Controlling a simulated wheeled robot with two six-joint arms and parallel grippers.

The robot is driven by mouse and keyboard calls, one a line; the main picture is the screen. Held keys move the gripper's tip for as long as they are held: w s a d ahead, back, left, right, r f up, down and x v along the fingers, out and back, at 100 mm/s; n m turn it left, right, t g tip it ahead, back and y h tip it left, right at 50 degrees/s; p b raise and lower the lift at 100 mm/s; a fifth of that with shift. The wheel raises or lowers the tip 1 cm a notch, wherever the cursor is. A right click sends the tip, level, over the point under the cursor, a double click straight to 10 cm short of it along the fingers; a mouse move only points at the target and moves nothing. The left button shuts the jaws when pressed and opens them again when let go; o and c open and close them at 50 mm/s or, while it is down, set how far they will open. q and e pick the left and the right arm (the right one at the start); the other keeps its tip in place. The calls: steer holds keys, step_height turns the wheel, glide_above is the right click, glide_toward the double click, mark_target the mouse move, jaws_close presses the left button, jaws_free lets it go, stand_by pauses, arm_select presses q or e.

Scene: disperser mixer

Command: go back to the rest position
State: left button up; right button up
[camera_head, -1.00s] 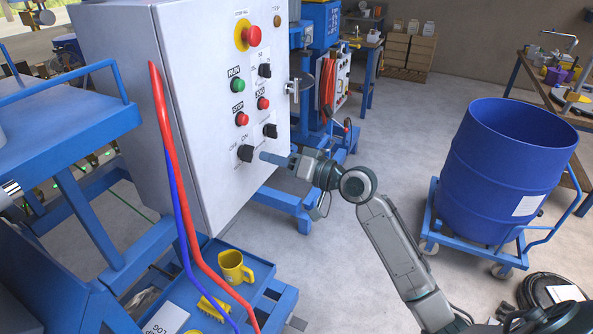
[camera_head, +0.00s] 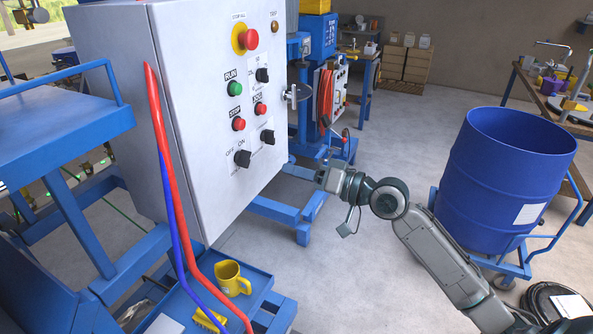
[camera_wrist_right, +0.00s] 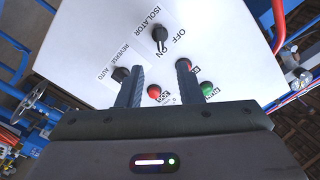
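My right gripper (camera_head: 298,170) is just right of the grey control cabinet (camera_head: 120,110), apart from its panel. In the right wrist view its two fingers (camera_wrist_right: 160,82) are spread with nothing between them. They point at the panel. The black isolator knob (camera_head: 242,158) with its OFF and ON marks also shows in the wrist view (camera_wrist_right: 160,36), beyond the fingers. The green RUN button (camera_head: 235,88), red STOP button (camera_head: 238,124) and red emergency stop (camera_head: 250,39) are on the same panel. My left gripper is not in view.
A blue drum (camera_head: 505,180) stands on a wheeled dolly at the right. Red and blue hoses (camera_head: 168,170) hang along the cabinet. A yellow jug (camera_head: 232,280) sits on a low blue tray. Bare floor (camera_head: 400,120) lies between the machine and the drum.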

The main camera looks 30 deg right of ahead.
steer(key=w+d+f+m+h, duration=0.25)
steer(key=d+f, duration=0.25)
steer(key=f, duration=0.7)
steer(key=w+d+f+m+h, duration=0.1)
steer(key=w+d+f+h, duration=0.3)
steer(key=f, duration=0.7)
steer(key=s+d+f+g+h, duration=0.2)
steer(key=s+f, duration=0.3)
steer(key=f, duration=0.7)
steer(key=s+d+f+g+h+b, duration=0.15)
steer(key=s+f, duration=0.35)
steer(key=f, duration=0.6)
steer(key=s+d+f+g+h, duration=0.15)
steer(key=s+f, duration=0.35)
steer(key=f, duration=0.7)
steer(key=s+a+f+n+g, duration=0.1)
steer(key=s+a+f+g, duration=0.15)
steer(key=s+f, duration=1.1)
steer(key=s+a+f+n+g, duration=0.1)
steer(key=s+a+f, duration=0.1)
steer(key=s, duration=0.7)
steer(key=s+a+f+n+g, duration=0.1)
steer(key=s+a+f+g, duration=0.1)
steer(key=s+f, duration=0.3)
steer(key=s+a+f+n+g, duration=0.1)
steer(key=s+a+f+g, duration=0.1)
steer(key=s, duration=1.1)
steer(key=shift+s+a+f, duration=0.3)
steer(key=shift+a+f, duration=0.3)
steer(key=shift+f, duration=0.15)
